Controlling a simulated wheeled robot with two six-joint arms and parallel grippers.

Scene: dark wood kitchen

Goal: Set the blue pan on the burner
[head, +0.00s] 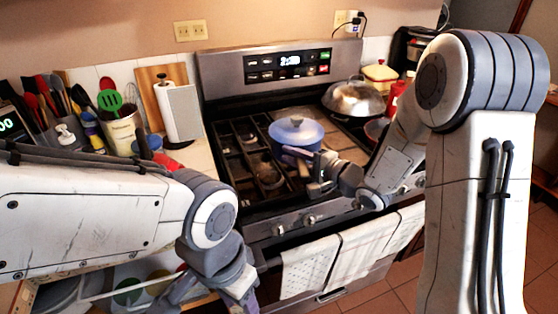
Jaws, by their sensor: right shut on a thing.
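The blue pan (297,132) with its lid is over the middle of the stove top (247,146). It looks level, but I cannot tell whether its base touches the grate. My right gripper (318,172) is at the pan's near side, shut on what looks like its handle; the gripper hides most of that handle. A burner with open grates (268,172) shows left of the gripper. My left gripper (236,292) is low at the bottom edge, in front of the counter and away from the pan; its fingers are not clear.
A large lidded metal pan (353,97) stands at the stove's back right. Utensils in a crock (124,133) and a paper towel roll (179,110) stand on the left counter. Towels (345,252) hang on the oven front. The left grates are bare. Dishes show at lower left.

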